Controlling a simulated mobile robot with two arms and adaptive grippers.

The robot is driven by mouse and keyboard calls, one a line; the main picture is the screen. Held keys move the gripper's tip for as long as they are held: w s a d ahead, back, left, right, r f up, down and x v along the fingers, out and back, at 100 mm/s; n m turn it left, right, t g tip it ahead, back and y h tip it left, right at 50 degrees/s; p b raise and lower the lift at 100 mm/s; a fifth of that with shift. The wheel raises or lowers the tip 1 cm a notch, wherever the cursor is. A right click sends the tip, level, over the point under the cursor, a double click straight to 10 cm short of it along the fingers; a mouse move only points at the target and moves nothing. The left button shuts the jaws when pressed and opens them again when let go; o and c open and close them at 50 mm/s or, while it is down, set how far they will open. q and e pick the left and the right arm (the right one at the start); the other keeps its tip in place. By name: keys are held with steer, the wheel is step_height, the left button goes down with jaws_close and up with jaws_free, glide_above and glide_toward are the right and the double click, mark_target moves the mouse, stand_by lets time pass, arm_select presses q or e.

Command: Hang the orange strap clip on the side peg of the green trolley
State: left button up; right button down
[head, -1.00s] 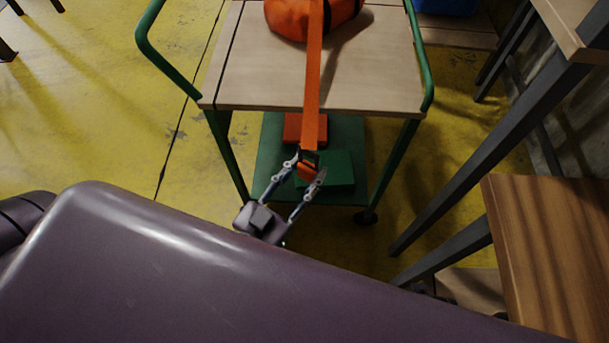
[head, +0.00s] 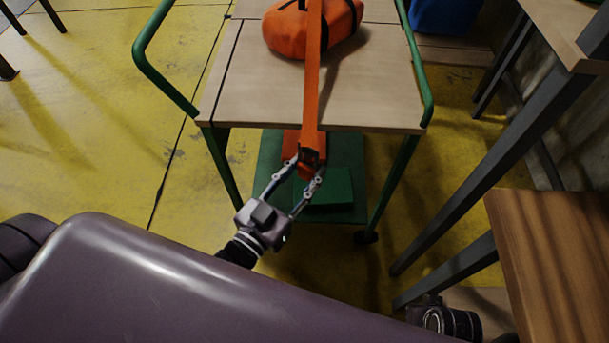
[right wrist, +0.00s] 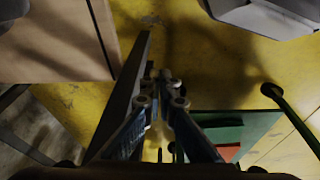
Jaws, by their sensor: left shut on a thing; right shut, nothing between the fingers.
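The orange strap clip (head: 309,158) hangs at the lower end of an orange strap (head: 312,80), just past the near edge of the green trolley's (head: 160,65) wooden top. My left gripper (head: 306,171) is shut on the clip, in front of the trolley and over its lower deck. The strap runs up over the top to an orange bag (head: 290,32). My right gripper (right wrist: 165,92) is shut and empty in the right wrist view, with the trolley's green lower deck (right wrist: 262,125) to its right. I cannot make out the side peg in either view.
A red-orange box (head: 291,142) and a green box (head: 325,190) sit on the lower deck. A wooden table (head: 550,250) with dark legs stands close on the right. A blue container (head: 445,15) is behind the trolley. The yellow floor to the left is mostly clear.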

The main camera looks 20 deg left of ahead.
arm_select(q)
steer(key=shift+w+a, duration=0.15)
steer(key=shift+w, duration=0.35)
steer(key=shift+w+a+b, duration=0.15)
steer(key=shift+w+b, duration=0.3)
steer(key=shift+w, duration=0.15)
steer(key=shift+w+a+f, duration=0.1)
steer(key=shift+w+a, duration=0.05)
steer(key=shift+w, duration=0.4)
steer(key=shift+w+a+f, duration=0.1)
steer(key=shift+w, duration=0.1)
steer(key=shift+w+f, duration=0.1)
steer(key=shift+f+p, duration=0.1)
steer(key=shift+p, duration=0.2)
arm_select(e)
steer(key=shift+w+a+r, duration=0.1)
steer(key=shift+r, duration=0.85)
